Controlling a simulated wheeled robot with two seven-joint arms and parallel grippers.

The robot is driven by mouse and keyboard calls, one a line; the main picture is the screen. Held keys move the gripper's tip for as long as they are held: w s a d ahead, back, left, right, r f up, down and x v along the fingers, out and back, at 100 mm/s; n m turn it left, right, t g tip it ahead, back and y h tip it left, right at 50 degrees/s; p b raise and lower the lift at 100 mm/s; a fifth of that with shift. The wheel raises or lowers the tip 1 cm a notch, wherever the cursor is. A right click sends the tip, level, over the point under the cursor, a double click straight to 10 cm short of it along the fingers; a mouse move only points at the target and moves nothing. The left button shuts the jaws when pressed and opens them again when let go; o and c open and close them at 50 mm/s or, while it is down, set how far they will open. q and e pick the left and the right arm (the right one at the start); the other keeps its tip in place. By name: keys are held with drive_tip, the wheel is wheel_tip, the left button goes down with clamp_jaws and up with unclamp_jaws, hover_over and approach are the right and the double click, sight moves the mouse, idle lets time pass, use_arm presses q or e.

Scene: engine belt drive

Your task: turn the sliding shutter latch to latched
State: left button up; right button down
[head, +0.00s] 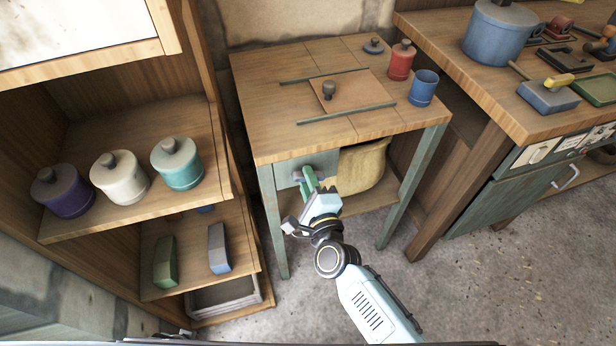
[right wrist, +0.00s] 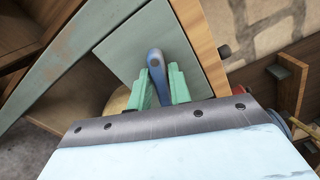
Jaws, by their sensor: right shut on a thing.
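The latch handle (right wrist: 157,65) is a rounded blue lever on the grey-green front panel (right wrist: 145,35) of the small wooden table. In the head view this panel (head: 283,172) is under the tabletop's front left, and my gripper mostly hides the lever. My right gripper (right wrist: 160,88) has its green fingers on either side of the lever and is shut on it; the gripper also shows in the head view (head: 307,180). The sliding shutter (head: 355,98) is a flat wooden panel with a dark knob (head: 328,89), lying between two green rails on the tabletop. My left gripper is out of view.
A red canister (head: 400,61) and a blue cup (head: 423,89) stand on the table's right side. A yellowish bin (head: 362,166) sits beneath. Shelves with lidded jars (head: 119,178) stand at left, a cluttered workbench (head: 455,72) at right. Floor is clear in front.

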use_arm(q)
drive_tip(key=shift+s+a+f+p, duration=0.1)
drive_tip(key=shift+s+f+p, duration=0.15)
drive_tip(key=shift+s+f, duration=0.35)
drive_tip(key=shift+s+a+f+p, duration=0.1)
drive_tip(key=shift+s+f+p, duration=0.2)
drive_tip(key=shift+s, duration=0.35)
use_arm(e)
drive_tip(key=shift+f+n, duration=0.2)
drive_tip(key=shift+n, duration=1.7)
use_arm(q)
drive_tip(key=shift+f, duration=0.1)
use_arm(e)
drive_tip(key=c, duration=1.4)
unclamp_jaws()
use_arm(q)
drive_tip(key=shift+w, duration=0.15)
use_arm(e)
drive_tip(key=shift+s, duration=0.15)
